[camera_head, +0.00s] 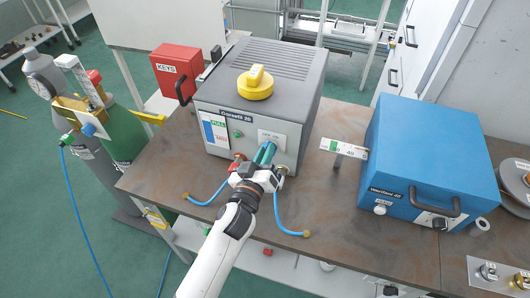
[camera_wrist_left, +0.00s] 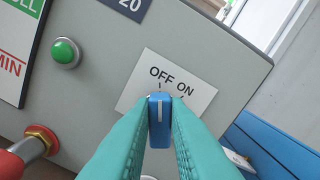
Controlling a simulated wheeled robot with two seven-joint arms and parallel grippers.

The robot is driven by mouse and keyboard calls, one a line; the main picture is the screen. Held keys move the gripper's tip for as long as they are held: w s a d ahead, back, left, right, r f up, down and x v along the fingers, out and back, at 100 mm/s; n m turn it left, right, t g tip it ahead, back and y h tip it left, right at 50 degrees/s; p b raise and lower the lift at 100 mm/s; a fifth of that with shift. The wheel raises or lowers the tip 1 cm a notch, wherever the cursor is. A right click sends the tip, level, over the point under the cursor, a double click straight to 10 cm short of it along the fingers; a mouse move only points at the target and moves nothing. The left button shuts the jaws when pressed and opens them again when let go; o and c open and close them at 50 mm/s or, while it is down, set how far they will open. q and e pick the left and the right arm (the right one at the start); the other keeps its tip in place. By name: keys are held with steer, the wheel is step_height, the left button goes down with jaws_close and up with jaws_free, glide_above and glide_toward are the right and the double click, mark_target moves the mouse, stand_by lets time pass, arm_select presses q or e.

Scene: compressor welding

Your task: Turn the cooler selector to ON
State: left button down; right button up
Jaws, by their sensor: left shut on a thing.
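The cooler (camera_head: 258,100) is a grey box on the bench with a yellow cap on top. Its white OFF/ON plate (camera_wrist_left: 188,80) is on the front face. The selector (camera_wrist_left: 159,119) is a small blue knob with a white line on it. The line points up at the OFF mark, to the left of the ON mark. My left gripper (camera_head: 265,152) reaches the cooler front, and its teal fingers (camera_wrist_left: 160,135) are shut on the knob from both sides. The fingers hide the knob in the head view. My right gripper is not in view.
A green button (camera_wrist_left: 65,53) and a red fitting (camera_wrist_left: 42,139) are left of the plate. Blue hoses (camera_head: 291,228) run from the cooler front over the bench. A blue box (camera_head: 425,150) stands to the right, a red KEYS box (camera_head: 176,69) to the left.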

arm_select(q)
steer(key=shift+m, duration=0.3)
steer(key=m, duration=1)
steer(key=shift+d+m, duration=0.3)
steer(key=shift+d, duration=0.05)
steer(key=shift+s+m, duration=0.1)
steer(key=shift+m, duration=0.2)
steer(key=c, duration=1.4)
jaws_free()
